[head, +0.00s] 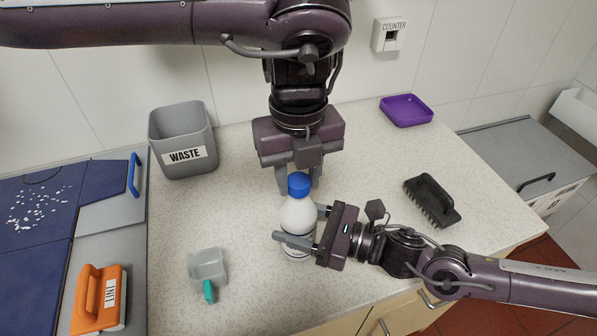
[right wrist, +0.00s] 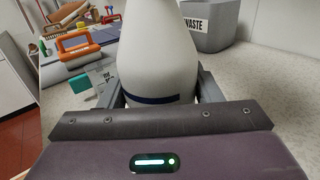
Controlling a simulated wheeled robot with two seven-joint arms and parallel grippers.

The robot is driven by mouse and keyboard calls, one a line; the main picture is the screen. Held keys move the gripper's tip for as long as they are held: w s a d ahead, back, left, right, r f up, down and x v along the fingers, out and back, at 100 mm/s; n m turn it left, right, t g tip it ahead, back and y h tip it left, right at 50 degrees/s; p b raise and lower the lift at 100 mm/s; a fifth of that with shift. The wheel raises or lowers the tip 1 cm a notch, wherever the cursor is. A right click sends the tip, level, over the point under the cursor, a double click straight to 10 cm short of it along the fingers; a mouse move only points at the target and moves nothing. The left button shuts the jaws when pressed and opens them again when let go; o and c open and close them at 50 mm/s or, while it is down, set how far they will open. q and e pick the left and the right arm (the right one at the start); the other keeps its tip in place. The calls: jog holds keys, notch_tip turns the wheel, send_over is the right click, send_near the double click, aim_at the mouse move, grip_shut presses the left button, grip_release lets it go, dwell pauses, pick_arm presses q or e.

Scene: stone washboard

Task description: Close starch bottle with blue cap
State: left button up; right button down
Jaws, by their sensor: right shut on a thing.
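The white starch bottle (head: 298,215) stands upright on the counter, its blue cap (head: 299,185) on top of its neck. Whether the cap is screwed tight cannot be seen. My right gripper (head: 297,225) is shut on the bottle's body from the right, one finger on each side. In the right wrist view the bottle (right wrist: 158,60) sits between the fingers, a dark band low on it and its top out of frame. My left gripper (head: 299,178) points down at the cap, its fingers apart on either side and slightly behind it; no clear contact shows.
A grey waste bin (head: 184,138) stands at the back left, a purple tray (head: 406,110) at the back right. A black brush (head: 432,200) lies right of the bottle. A clear scoop with a teal handle (head: 209,292) and an orange lint brush (head: 98,300) are at left.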

pick_arm(q)
jog(key=shift+c, duration=1.1)
jog(key=o, duration=1.1)
jog(key=shift+o, duration=0.2)
jog(key=shift+r, duration=0.1)
notch_tip(320, 180, up, 12)
pick_arm(e)
jog(key=shift+c, duration=1.8)
grip_release()
jog(key=shift+d, duration=0.1)
